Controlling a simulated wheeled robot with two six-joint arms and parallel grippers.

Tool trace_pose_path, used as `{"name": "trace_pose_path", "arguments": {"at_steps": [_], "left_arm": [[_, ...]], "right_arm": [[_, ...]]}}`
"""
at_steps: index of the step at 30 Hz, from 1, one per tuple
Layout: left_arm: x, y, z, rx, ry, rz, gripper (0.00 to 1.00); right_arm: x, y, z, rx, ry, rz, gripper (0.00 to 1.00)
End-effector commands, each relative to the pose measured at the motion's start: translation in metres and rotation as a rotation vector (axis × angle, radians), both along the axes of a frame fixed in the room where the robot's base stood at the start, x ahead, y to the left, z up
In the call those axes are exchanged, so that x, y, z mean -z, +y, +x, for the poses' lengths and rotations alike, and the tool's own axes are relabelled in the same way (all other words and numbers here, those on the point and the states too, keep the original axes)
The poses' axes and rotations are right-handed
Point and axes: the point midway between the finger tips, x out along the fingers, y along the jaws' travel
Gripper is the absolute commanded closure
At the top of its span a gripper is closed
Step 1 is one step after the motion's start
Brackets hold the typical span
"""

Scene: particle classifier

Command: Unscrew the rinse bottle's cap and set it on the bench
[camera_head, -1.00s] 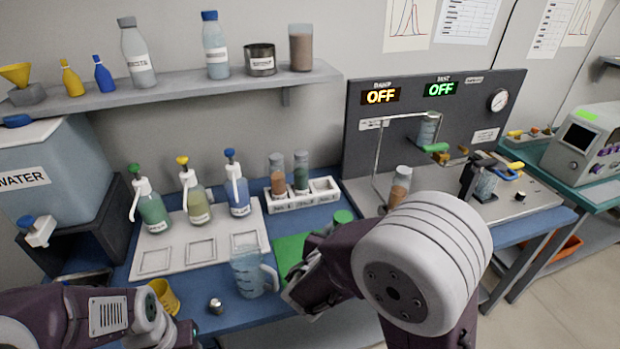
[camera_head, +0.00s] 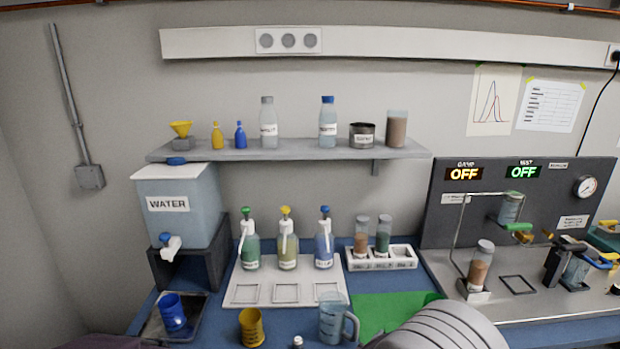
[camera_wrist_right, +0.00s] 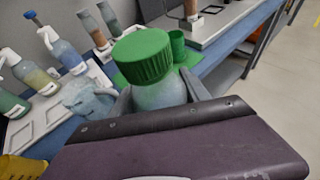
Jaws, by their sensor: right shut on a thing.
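A bottle (camera_wrist_right: 160,95) with a large ribbed green cap (camera_wrist_right: 141,55) stands close in the right wrist view. Its body is pale and see-through, and no label shows, so I cannot confirm that it is the rinse bottle. The cap is on the bottle. My right gripper (camera_wrist_right: 160,98) is shut on the bottle's body below the cap, one finger on each side. In the head view only my right arm's pale rounded link shows at the bottom, and that gripper is hidden. My left gripper is out of view.
The blue bench holds a clear jug (camera_head: 333,318), a yellow cup (camera_head: 252,328), a green mat (camera_head: 385,312) and pump bottles on a white tray (camera_head: 240,294). A blue cup (camera_head: 173,312) sits under the water tank (camera_head: 185,230). A shelf (camera_head: 300,150) holds bottles above.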

Motion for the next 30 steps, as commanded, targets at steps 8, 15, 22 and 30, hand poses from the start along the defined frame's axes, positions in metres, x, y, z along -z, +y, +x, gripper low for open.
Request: {"name": "trace_pose_path", "arguments": {"at_steps": [8,15,22,30], "left_arm": [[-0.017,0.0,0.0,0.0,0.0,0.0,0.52],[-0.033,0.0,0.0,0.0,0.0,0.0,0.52],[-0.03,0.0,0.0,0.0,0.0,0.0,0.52],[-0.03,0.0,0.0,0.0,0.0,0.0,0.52]], "right_arm": [[0.041,0.014,-0.014,-0.01,0.005,-0.008,1.0],[0.09,0.008,-0.045,0.134,-0.002,-0.004,1.0],[0.091,-0.002,-0.05,0.315,-0.008,0.002,1.0],[0.09,-0.002,-0.05,0.325,-0.005,0.0,1.0]]}}
